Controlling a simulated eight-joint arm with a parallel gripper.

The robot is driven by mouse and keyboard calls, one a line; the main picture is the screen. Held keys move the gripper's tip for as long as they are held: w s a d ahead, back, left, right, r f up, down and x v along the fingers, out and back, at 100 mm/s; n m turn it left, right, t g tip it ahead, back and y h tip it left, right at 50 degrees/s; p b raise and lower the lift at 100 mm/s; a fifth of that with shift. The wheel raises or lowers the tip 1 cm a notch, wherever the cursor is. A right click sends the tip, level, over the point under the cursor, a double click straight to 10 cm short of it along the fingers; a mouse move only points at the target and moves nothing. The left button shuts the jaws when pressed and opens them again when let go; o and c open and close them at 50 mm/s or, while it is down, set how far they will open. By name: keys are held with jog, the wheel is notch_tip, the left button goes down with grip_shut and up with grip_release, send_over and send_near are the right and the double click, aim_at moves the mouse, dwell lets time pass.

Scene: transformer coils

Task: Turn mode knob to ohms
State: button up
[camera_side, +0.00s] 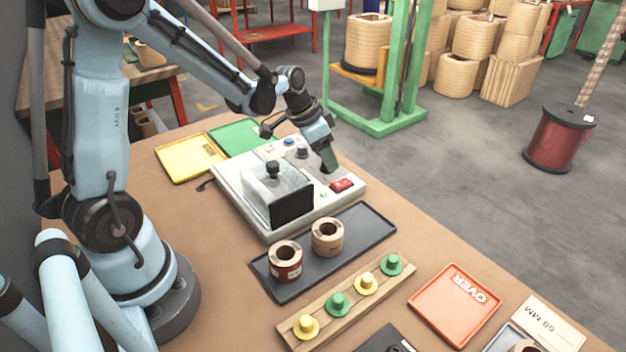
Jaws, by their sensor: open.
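The white tester box (235,200) sits mid-table, with a clear cover topped by a black knob (272,168) and a dark display face (292,208). A small dark knob (302,152) stands on its back panel, beside a blue button (289,142); it looks like the mode knob, but its markings are too small to read. My gripper (328,168) points down over the panel's right end, between the small knob and the red rocker switch (342,185). It is open with nothing seen between the fingers. The gap between fingertips and panel is hard to judge.
A dark tray (350,240) with two coils lies in front of the tester. A wooden rack (350,300) with green and yellow pegs is nearer. Yellow (185,158) and green (243,136) trays lie behind, and a red OVER tray (440,310) at right.

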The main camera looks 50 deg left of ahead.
jog(key=v, duration=1.1)
jog(key=shift+r, duration=0.15)
jog(key=shift+s, duration=0.1)
jog(key=s+d+n, duration=0.1)
jog(key=s+d, duration=0.2)
jog(key=s+d+n+t, duration=0.1)
jog(key=s+d, duration=0.1)
jog(key=d, duration=0.1)
jog(key=s+d+f+n+t+y, duration=0.1)
jog(key=s+d, duration=0.2)
jog(key=shift+s, duration=0.35)
jog(key=shift+s+d+f+t, duration=0.15)
jog(key=shift+s+d+t, duration=0.1)
jog(key=shift+t, duration=0.15)
